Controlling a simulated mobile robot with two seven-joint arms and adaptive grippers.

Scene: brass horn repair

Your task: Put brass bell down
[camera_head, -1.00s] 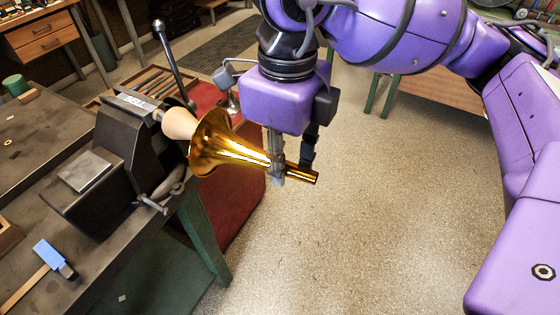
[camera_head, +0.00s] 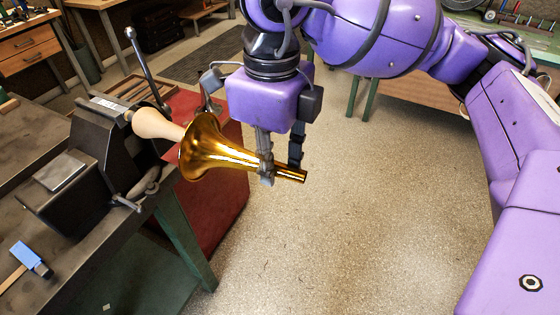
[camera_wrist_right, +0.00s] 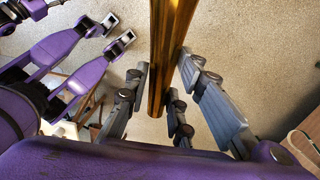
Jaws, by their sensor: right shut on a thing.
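The brass bell (camera_head: 205,150) is a shiny gold horn flare. Its wide mouth faces left and its narrow tube runs right and slightly down. My right gripper (camera_head: 281,173) points down and is shut on the tube near its narrow end. In the right wrist view the tube (camera_wrist_right: 168,55) passes between the gripper's grey fingers (camera_wrist_right: 160,100). A pale wooden mandrel (camera_head: 155,124) sticks out of the black vise (camera_head: 95,135) towards the bell's mouth. The mouth's rim overlaps the mandrel's end in the picture; I cannot tell whether they touch.
A red cabinet (camera_head: 215,195) stands behind the bell. The speckled floor (camera_head: 350,220) is clear below and right of the gripper.

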